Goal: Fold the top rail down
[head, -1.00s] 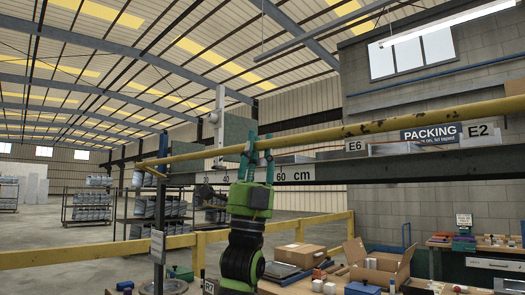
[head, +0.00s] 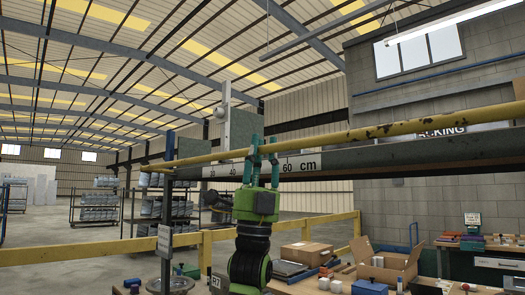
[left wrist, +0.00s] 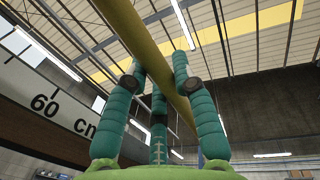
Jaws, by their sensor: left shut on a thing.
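The top rail is a long, worn yellow pipe (head: 365,133) running across the head view, higher at its right end than at its left. My left gripper (head: 263,148) comes up from below and has its teal fingers shut on the rail. In the left wrist view the yellow rail (left wrist: 147,45) passes between the fingers (left wrist: 160,85), which partly hide it. Just below the rail runs a grey beam (head: 400,156) with a scale marked "60 cm", also seen in the left wrist view (left wrist: 45,105). My right gripper is not in view.
A blue-grey post (head: 165,205) stands near the rail's left end. A pale upright (head: 226,125) rises behind the rail. A lower yellow guardrail (head: 335,220) and a bench with an open carton (head: 390,265) lie beyond. Open floor lies at left.

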